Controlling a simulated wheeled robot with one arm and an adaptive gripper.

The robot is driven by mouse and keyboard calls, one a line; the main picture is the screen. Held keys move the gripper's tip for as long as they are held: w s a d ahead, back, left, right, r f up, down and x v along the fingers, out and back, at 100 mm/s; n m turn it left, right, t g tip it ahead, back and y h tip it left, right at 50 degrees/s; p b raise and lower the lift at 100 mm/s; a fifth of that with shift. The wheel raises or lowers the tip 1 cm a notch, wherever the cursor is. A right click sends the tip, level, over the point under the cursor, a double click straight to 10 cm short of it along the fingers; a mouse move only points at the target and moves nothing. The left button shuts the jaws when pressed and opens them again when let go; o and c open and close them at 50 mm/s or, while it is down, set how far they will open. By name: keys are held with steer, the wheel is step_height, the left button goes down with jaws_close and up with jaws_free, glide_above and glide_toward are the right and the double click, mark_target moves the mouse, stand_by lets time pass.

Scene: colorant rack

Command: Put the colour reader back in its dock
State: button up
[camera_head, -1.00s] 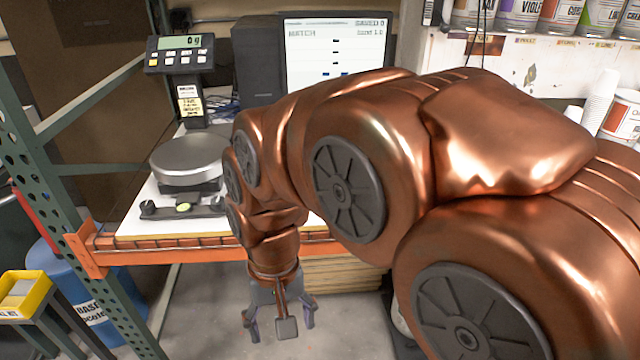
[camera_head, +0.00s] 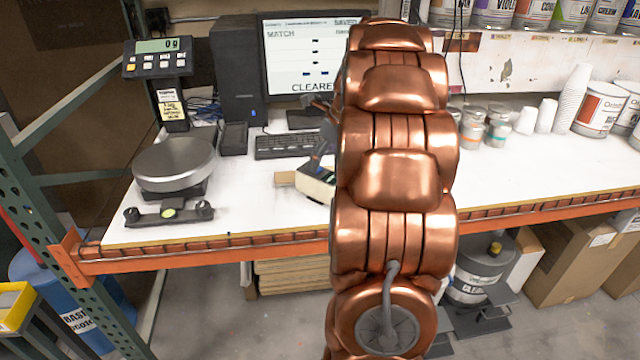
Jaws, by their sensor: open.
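A pale block-like thing with a dark upper part (camera_head: 316,180) shows on the bench at the arm's left edge. It is partly covered by the arm, and I cannot tell whether it is the colour reader. A small black upright block (camera_head: 233,138), which may be the dock, stands between the scale and the keyboard. I see nothing clearly seated in it.
The scale (camera_head: 174,163) and a black bar with a green level (camera_head: 169,213) are at left. A keyboard (camera_head: 290,145) lies before the monitor (camera_head: 308,55). Small cans (camera_head: 472,132) and cups (camera_head: 570,98) stand right. The white bench (camera_head: 520,178) is clear at front right.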

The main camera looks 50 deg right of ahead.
mark_target(320, 170)
steer(key=shift+d+f+m, duration=0.15)
steer(key=shift+d+m, duration=0.45)
steer(key=shift+d, duration=0.4)
steer(key=shift+w+d+p+x, duration=0.15)
steer(key=shift+p+x, duration=0.5)
steer(key=shift+x, duration=1.2)
steer(key=shift+w+d+p+x, duration=0.15)
steer(key=shift+p+x, duration=0.45)
steer(key=shift+x, duration=1.3)
jaws_close()
